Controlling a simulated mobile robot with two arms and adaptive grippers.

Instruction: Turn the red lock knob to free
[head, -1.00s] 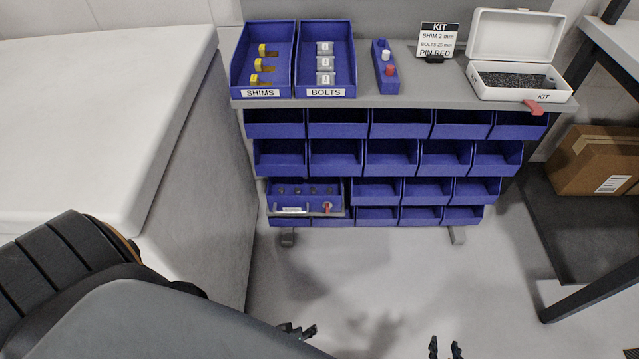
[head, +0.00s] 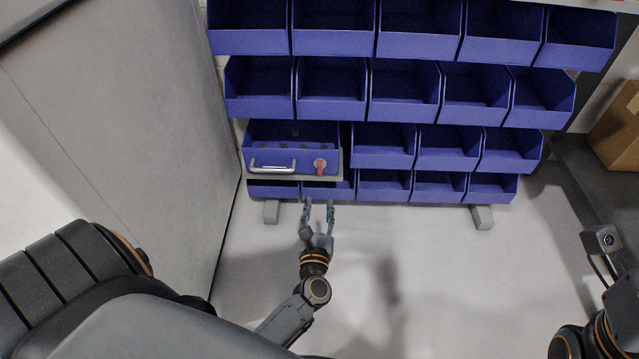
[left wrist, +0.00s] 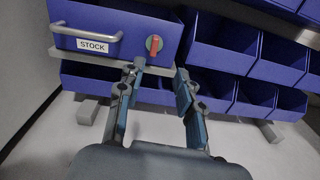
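The red lock knob (head: 320,167) is on the front of a blue drawer (head: 262,160), right of its silver handle (head: 272,167). In the left wrist view the red knob (left wrist: 154,44) points roughly up and down on a grey round base, and the drawer front (left wrist: 121,22) bears a STOCK label. My left gripper (head: 319,205) is open and empty, below and in front of the knob. In the left wrist view its two fingers (left wrist: 160,80) are spread apart, with the knob beyond them. My right arm shows at the lower right edge; its fingers are not in view.
Rows of blue bins (head: 366,90) surround the drawer above and to the right. A grey cabinet (head: 120,110) stands close on the left. A cardboard box (head: 617,125) is at the far right. The floor (head: 430,270) before the rack is clear.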

